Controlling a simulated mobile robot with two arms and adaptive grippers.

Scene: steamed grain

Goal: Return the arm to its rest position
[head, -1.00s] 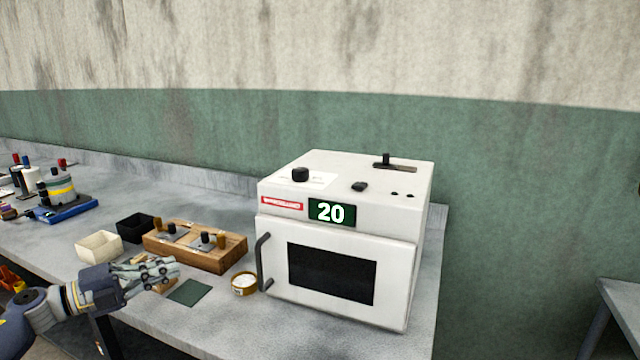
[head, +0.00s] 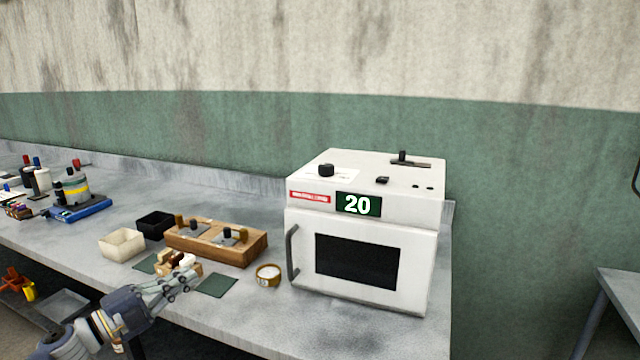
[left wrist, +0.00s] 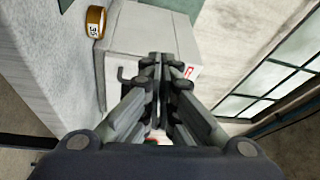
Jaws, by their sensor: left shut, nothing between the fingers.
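My left gripper (head: 182,280) is at the front edge of the workbench (head: 330,325) in the head view, its arm coming in from the lower left. Its fingers are closed together with nothing between them, as the left wrist view (left wrist: 160,58) also shows. My right gripper is not in view.
A round brown-rimmed container (head: 268,276) stands left of the oven. Behind are a wooden block with plates (head: 215,241), a cream box (head: 121,245) and a black box (head: 155,224). A green mat (head: 216,286) lies beside the gripper. The front right of the bench is clear.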

